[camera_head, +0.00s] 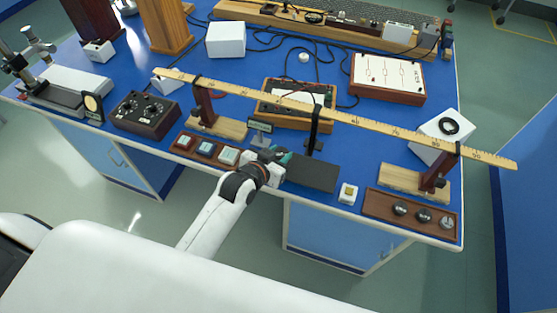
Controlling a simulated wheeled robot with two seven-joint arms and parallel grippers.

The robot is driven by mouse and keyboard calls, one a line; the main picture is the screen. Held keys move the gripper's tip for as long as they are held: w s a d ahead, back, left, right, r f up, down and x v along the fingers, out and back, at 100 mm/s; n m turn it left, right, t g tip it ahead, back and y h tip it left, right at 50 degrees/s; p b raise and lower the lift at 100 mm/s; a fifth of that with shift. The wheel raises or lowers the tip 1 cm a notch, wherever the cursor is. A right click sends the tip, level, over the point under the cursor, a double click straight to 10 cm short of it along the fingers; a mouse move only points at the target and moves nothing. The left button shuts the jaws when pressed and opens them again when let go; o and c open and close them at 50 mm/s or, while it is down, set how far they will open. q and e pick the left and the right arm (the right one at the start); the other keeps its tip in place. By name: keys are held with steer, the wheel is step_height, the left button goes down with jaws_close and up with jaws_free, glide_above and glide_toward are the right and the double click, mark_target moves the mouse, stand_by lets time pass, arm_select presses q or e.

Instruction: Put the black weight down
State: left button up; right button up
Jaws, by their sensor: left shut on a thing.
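My left gripper (284,157) is at the front edge of the blue bench, beside a dark grey pad (312,174). It is shut on a small dark thing, the black weight, which the fingers mostly hide. A wooden tray (380,200) at the right front holds two round black pieces and a greyer one. A long wooden ruler (385,128) runs above the bench on two dark red posts. My right gripper is not in view.
A small yellow-topped block (348,193) stands right of the pad. The ruler crosses overhead behind the gripper.

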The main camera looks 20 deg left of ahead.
arm_select(q)
steer(key=shift+f, duration=1.65)
steer(key=o, duration=1.1)
steer(key=shift+r, duration=0.25)
steer(key=shift+s+a, duration=0.1)
steer(key=shift+s, duration=0.3)
steer(key=v, duration=1.1)
steer(key=shift+b, duration=0.4)
steer(key=shift+s, duration=0.15)
